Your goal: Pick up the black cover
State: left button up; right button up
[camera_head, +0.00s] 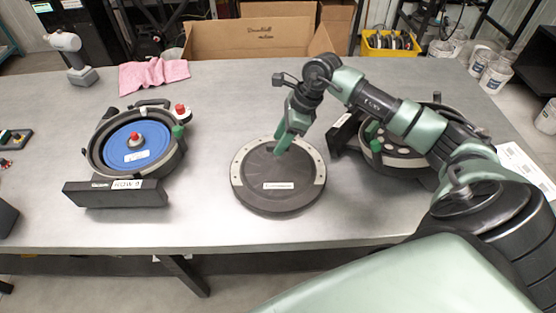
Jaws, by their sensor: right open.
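The black cover (272,190) is a round dark disc with a light grey rim band and a small white label. It lies flat near the middle of the table. My right gripper (281,146) has green fingers pointing down over the cover's upper part. It is open, with nothing seen between the fingers. I cannot tell whether the fingertips touch the cover. My left gripper is not in view.
A seed meter with a blue disc (135,147) stands on the left of the grey table (222,100). Another meter (398,158) is partly hidden behind my right arm.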

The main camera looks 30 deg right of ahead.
jog(key=shift+a+f, duration=0.1)
jog(key=shift+f, duration=0.15)
grip_shut()
jog(key=shift+w+r, duration=0.1)
jog(key=shift+r, duration=0.05)
